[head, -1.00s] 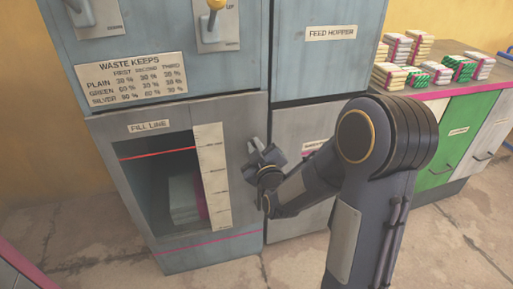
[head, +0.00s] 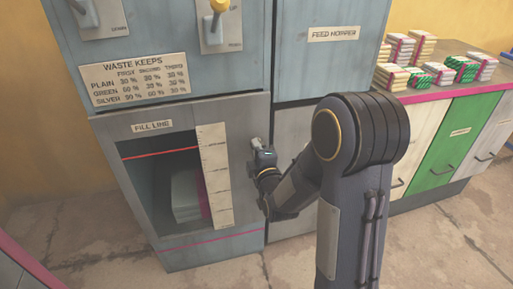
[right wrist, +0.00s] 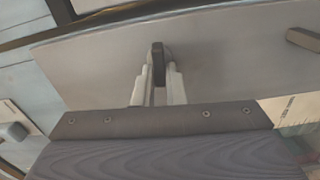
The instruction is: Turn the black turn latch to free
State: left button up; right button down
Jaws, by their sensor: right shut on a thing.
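The black turn latch (right wrist: 158,62) shows in the right wrist view as a small dark upright piece on a grey door panel (right wrist: 215,70). My right gripper (right wrist: 159,88) is shut on it, with a pale finger on each side. In the head view my right gripper (head: 257,146) is at the grey press front, just right of the fill-line window. There the latch is hidden behind the gripper. My left gripper is in neither view.
The fill-line window (head: 165,185) shows a pale stack inside, beside a white scale (head: 214,175). A feed hopper panel (head: 325,60) is above right. A counter (head: 455,96) with several wrapped bundles stands at the right. A dark bar (right wrist: 303,40) shows at the right wrist view's edge.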

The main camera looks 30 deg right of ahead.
jog(key=shift+n, duration=0.5)
jog(key=c, duration=1.5)
grip_release()
jog(key=shift+s, duration=0.1)
jog(key=p+v, duration=0.1)
jog(key=v, duration=0.6)
jog(key=shift+s+a+f, duration=0.1)
jog(key=shift+s, duration=0.2)
